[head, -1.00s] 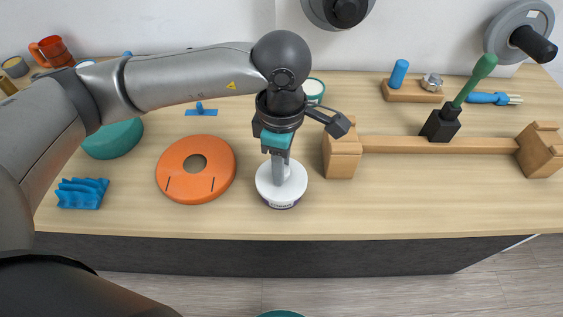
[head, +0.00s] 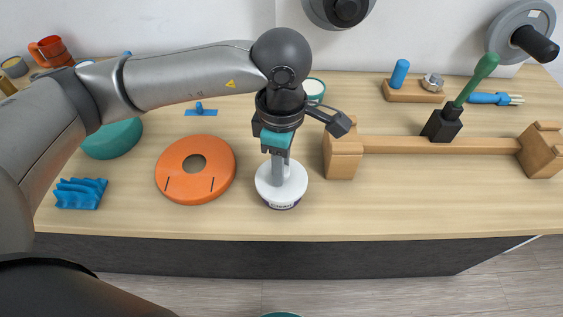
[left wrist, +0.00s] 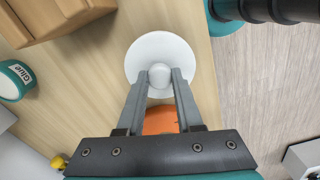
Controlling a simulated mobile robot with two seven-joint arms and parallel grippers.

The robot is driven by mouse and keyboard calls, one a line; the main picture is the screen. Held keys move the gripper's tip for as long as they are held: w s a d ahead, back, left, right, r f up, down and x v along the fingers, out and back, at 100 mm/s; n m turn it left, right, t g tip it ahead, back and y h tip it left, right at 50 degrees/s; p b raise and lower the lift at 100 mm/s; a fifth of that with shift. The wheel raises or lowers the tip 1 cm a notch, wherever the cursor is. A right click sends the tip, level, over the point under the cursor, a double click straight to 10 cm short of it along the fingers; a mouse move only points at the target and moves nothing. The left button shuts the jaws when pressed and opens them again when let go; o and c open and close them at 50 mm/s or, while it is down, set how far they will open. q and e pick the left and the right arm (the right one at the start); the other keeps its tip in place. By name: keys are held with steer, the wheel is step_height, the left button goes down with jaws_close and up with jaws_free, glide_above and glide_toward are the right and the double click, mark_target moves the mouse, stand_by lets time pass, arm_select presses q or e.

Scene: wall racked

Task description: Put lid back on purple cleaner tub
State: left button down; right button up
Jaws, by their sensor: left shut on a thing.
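The cleaner tub (head: 283,205) stands upright near the front edge of the table, with a dark purple label band. Its white lid (head: 297,185) is on top of the tub, and any small gap between them cannot be made out. My left gripper (head: 279,180) reaches down from above onto the lid. In the left wrist view, the two fingers of my left gripper (left wrist: 160,76) are shut on the round white knob of the lid (left wrist: 160,47). The tub is hidden under the lid there. My right gripper is not in view.
An orange disc (head: 218,165) lies just left of the tub, and a blue wavy holder (head: 80,193) farther left. A wooden stand (head: 342,160) with a long bar is close on the right. A glue tub (head: 315,88) stands behind. The front right tabletop is clear.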

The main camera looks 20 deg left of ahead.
arm_select(q)
jaws_free()
stand_by(0.6)
steer(key=shift+r+p, duration=1.85)
steer(key=shift+r, duration=1.65)
steer(key=shift+c, duration=0.3)
jaws_close()
